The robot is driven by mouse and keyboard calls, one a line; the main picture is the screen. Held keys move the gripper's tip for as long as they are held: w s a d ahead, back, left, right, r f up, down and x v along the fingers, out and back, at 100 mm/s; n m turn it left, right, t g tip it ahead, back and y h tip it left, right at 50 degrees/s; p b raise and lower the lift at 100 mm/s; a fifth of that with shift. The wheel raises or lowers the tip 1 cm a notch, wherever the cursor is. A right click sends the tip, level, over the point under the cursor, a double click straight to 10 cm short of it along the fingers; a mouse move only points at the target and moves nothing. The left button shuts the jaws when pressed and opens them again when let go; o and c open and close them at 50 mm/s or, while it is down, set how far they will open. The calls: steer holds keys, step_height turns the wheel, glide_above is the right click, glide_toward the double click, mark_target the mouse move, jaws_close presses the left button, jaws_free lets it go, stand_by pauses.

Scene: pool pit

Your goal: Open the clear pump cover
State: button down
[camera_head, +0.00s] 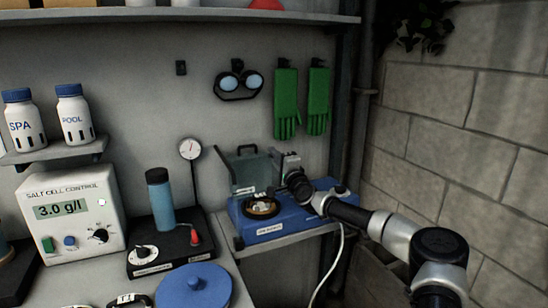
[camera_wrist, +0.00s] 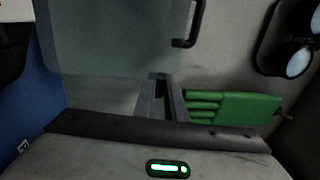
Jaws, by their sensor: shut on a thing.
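The clear pump cover (camera_head: 252,172) stands raised, close to upright, at the back of the blue pump housing (camera_head: 280,228). Its black handle (camera_head: 246,149) is at the top edge. The round opening (camera_head: 262,208) of the pump shows uncovered in front of it. My gripper (camera_head: 285,168) is at the cover's right side. In the wrist view, the clear panel (camera_wrist: 110,45) fills the upper left, with the black handle (camera_wrist: 195,22) at its right. My gripper's fingers (camera_wrist: 165,88) are close together at the panel's lower right edge, shut on it; the exact contact is hard to see.
Green gloves (camera_head: 287,103) and goggles (camera_head: 238,85) hang on the wall behind. A gauge (camera_head: 190,150), a blue bottle (camera_head: 160,200) and a salt cell control box (camera_head: 72,217) stand to the left. A stone wall (camera_head: 460,130) bounds the right.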

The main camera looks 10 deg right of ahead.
steer(key=b, duration=0.1)
steer(key=f+b, duration=0.1)
steer(key=b, duration=0.1)
steer(key=shift+s+d+t, duration=0.1)
steer(key=shift+s+t, duration=0.1)
steer(key=shift+t, duration=0.1)
steer(key=s+b, duration=0.1)
steer(key=b, duration=0.1)
steer(key=s+b, duration=0.1)
steer(key=b, duration=0.1)
steer(key=s+r+b, duration=0.1)
steer(key=b, duration=0.1)
steer(key=shift+s+d+t, duration=0.3)
steer(key=shift+s+d, duration=0.05)
steer(key=c, duration=1.8)
jaws_free()
steer(key=shift+s, duration=0.1)
steer(key=p+v, duration=0.1)
steer(key=v, duration=1.6)
steer(key=shift+d+f, duration=0.1)
